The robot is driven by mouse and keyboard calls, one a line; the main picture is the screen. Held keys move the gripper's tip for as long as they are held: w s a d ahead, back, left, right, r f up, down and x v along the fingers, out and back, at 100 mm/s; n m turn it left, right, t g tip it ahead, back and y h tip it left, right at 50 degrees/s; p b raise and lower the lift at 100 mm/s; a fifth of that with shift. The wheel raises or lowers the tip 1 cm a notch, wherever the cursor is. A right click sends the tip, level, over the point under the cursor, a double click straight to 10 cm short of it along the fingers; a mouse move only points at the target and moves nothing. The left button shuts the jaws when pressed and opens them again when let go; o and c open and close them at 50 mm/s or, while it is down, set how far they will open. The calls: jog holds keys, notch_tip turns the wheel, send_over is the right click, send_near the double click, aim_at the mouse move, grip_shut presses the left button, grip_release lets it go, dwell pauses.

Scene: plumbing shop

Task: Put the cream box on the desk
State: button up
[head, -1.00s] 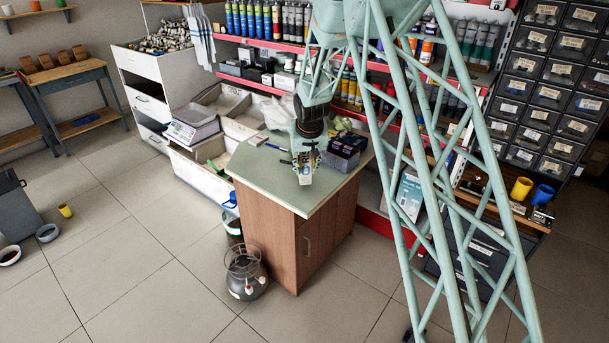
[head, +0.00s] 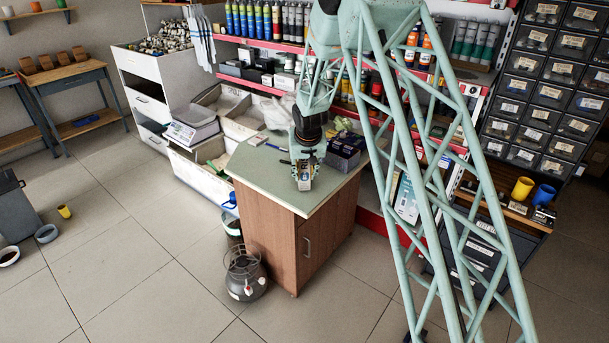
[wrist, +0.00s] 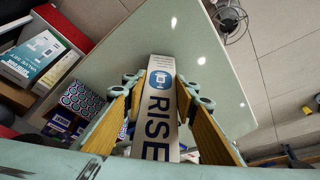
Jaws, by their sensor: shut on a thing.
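The cream box (head: 304,183) is between the fingers of my gripper (head: 305,165), over the front part of the desk (head: 259,178). The desk has a pale green top and a brown wooden body. In the wrist view, the box (wrist: 160,97) shows a long cream face with dark "RISE" lettering and a blue round mark. My gripper's fingers (wrist: 161,84) are shut on its two sides. The desk top (wrist: 200,45) shows beyond the box. I cannot tell whether the box touches the desk.
A dark divided box (head: 343,155) stands on the desk, right of my gripper. A blue pen-like item (head: 276,147) lies behind left. The desk's left and front top is clear. Stocked shelves (head: 262,85) stand behind; a wire-topped grey container (head: 245,275) is on the floor.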

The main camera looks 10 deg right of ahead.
jog(key=shift+f, duration=0.1)
jog(key=o, duration=0.9)
jog(key=shift+o, duration=0.2)
jog(key=shift+r, duration=0.35)
jog(key=p+v, duration=0.2)
jog(key=v, duration=0.9)
jog(key=shift+s+r, duration=0.15)
jog(key=shift+r, duration=0.1)
